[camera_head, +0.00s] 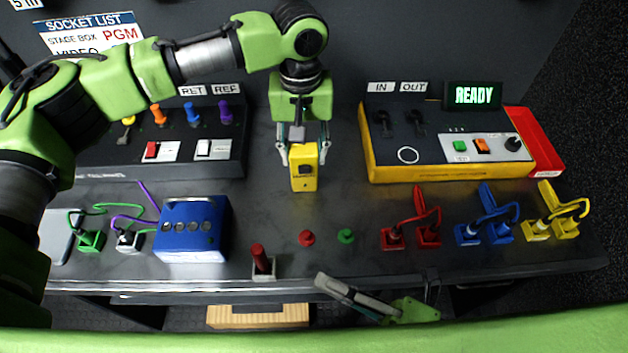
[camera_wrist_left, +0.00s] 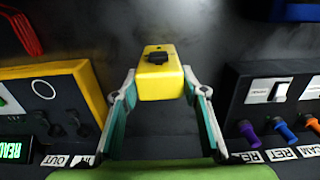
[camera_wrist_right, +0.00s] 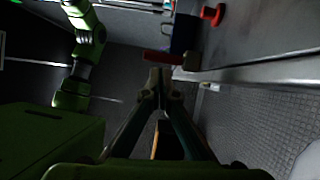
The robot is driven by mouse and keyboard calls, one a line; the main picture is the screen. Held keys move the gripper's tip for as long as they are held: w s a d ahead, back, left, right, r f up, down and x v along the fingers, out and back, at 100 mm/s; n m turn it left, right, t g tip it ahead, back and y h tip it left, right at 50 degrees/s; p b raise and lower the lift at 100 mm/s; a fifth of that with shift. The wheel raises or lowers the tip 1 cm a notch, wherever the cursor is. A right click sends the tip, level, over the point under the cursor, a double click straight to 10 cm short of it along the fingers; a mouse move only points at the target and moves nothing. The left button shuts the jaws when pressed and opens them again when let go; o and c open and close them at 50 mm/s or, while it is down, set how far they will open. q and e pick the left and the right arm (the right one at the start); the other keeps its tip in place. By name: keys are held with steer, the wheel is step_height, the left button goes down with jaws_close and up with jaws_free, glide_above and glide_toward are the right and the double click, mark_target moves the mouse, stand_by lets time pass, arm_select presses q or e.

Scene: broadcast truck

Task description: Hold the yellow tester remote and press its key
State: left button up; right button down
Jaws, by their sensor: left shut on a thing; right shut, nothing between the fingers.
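My right gripper (camera_head: 322,282) is shut and empty at the worktop's front edge, below and apart from the remote. Its closed fingers also show in the right wrist view (camera_wrist_right: 160,82).
A yellow-framed tester panel (camera_head: 440,174) with a READY display (camera_head: 474,95) stands at the back right. A blue box (camera_head: 192,246) is at left. A red-handled lever (camera_head: 261,262), a red knob (camera_head: 307,238) and a green knob (camera_head: 346,236) are in front. Several coloured cables stand at right.

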mark_target(298, 171)
steer(key=w+d+r+m+t+h, duration=0.1)
steer(key=w, duration=0.1)
steer(key=w+d+r+m+t+h, duration=0.1)
steer(key=w+d, duration=0.1)
steer(key=w+d+r+m+t+h, duration=0.1)
steer(key=w, duration=0.1)
steer(key=shift+w+d+m, duration=0.3)
steer(key=shift+w+d, duration=0.05)
steer(key=shift+w, duration=0.05)
steer(key=shift+w+d+m+t+h, duration=0.3)
steer(key=shift+w+t+h, duration=0.1)
steer(key=shift+h, duration=0.1)
steer(key=shift+s, duration=0.1)
steer(key=shift+a, duration=0.1)
steer(key=x, duration=1)
steer(key=w, duration=0.3)
steer(key=shift+f, duration=0.1)
steer(key=shift+w, duration=0.5)
